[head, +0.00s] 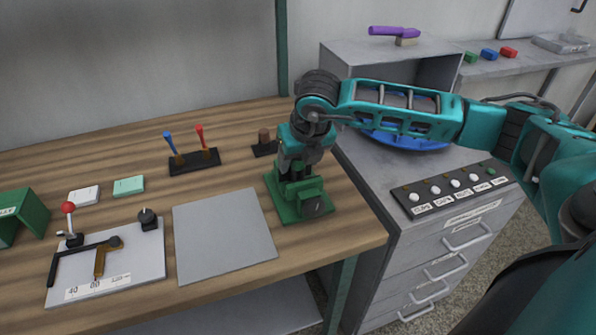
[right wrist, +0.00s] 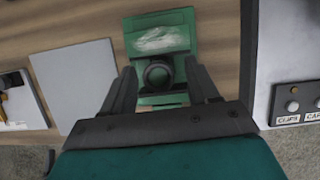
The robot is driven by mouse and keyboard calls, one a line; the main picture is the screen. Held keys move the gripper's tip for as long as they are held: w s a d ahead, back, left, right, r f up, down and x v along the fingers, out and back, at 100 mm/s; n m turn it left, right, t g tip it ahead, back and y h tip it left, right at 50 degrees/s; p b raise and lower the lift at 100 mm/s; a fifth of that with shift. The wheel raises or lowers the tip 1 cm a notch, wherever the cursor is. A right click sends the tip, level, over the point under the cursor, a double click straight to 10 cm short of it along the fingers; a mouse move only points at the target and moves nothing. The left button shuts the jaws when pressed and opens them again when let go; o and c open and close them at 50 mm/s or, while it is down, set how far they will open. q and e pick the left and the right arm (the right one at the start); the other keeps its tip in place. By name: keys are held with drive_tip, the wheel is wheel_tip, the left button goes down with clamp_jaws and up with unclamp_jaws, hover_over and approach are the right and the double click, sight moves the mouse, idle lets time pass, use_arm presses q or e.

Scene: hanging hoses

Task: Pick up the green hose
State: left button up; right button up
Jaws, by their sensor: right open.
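My right gripper (head: 300,180) points down over a green block-like fixture (head: 282,208) near the table's right end. In the right wrist view the gripper (right wrist: 159,68) is open, with one finger on each side of the fixture's dark round part (right wrist: 158,76). The green fixture (right wrist: 160,20) has a flat plate with a pale smear on it. I cannot tell whether the fingers touch it. No long green hose shows clearly, and I cannot tell whether this green piece is part of one. My left gripper is not in view.
A bare grey plate (head: 224,236) lies left of the fixture. A lever board (head: 130,272), a red and blue lever block (head: 195,162) and a small brown knob (head: 264,144) are on the table. A drawer cabinet with a button panel (head: 440,190) stands to the right.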

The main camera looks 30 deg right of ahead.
drive_tip(key=shift+f, duration=0.1)
drive_tip(key=c, duration=1.1)
drive_tip(key=shift+o, duration=0.2)
